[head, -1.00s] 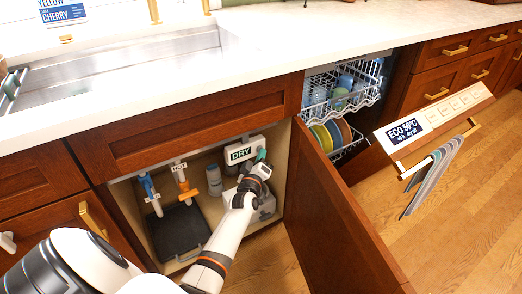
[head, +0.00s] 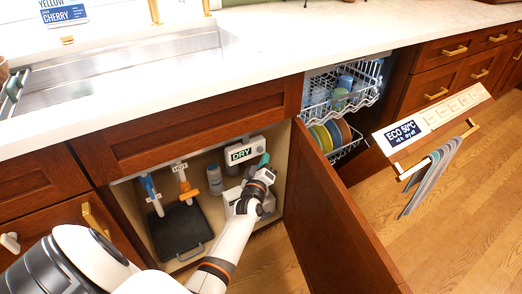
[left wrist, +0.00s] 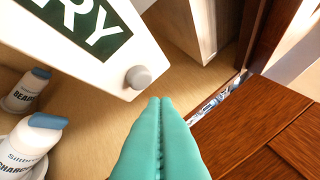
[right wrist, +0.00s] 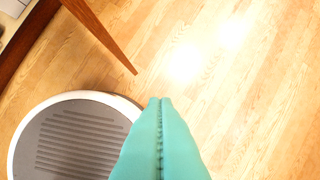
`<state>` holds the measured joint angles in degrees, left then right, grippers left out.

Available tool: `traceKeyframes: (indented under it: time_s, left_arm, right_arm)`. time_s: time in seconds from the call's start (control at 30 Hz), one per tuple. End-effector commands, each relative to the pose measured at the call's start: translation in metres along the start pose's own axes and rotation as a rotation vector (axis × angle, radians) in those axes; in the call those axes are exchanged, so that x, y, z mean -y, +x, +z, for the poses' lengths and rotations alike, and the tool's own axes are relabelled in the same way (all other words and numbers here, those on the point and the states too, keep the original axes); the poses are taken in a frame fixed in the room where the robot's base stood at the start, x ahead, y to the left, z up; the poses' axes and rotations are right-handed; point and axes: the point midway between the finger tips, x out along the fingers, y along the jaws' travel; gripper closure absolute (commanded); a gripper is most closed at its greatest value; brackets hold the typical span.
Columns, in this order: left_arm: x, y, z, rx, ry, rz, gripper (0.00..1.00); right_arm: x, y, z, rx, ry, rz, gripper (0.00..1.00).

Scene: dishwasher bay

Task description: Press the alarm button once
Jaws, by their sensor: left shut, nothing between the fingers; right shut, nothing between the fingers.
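The alarm box (head: 241,152) is white with a green DRY sign and hangs inside the open cabinet under the sink. In the left wrist view its sign (left wrist: 85,20) is large and close. A grey round button (left wrist: 139,77) sits at the box's lower corner. My left gripper (head: 265,159) has teal fingers and is shut and empty, at the right side of the box. In the left wrist view its fingertips (left wrist: 160,100) appear just below and right of the button, with a visible gap between. My right gripper (right wrist: 160,101) is shut and empty above the wooden floor.
Two bottles (left wrist: 28,90) stand below the box. Blue (head: 150,188) and orange (head: 185,183) valves and a black tray (head: 182,230) are to the left. The open cabinet door (head: 335,225) stands right of my left arm, with the open dishwasher (head: 340,105) beyond.

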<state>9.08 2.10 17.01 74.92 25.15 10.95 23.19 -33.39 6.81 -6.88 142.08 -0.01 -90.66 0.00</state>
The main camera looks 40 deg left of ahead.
Motion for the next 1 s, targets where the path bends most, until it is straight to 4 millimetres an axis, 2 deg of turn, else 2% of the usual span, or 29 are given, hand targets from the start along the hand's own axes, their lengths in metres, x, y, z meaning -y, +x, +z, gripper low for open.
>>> traceKeyframes:
  time_s: [0.2, 0.3, 0.5, 1.0]
  left_arm:
    - [0.013, -0.016, -0.01, -0.001, -0.003, 0.001, 1.0]
    - [0.017, -0.021, -0.015, -0.001, -0.003, 0.001, 1.0]
    - [0.023, -0.03, -0.021, 0.0, -0.001, 0.0, 1.0]
    - [0.023, -0.03, -0.022, 0.0, 0.0, 0.0, 1.0]
  right_arm:
    - [0.002, -0.015, 0.006, 0.008, -0.002, -0.003, 1.0]
    - [0.002, 0.002, 0.008, 0.0, -0.002, -0.002, 1.0]
    - [0.001, 0.018, 0.007, -0.009, -0.003, 0.0, 1.0]
    - [0.0, 0.021, 0.006, -0.01, -0.003, 0.001, 1.0]
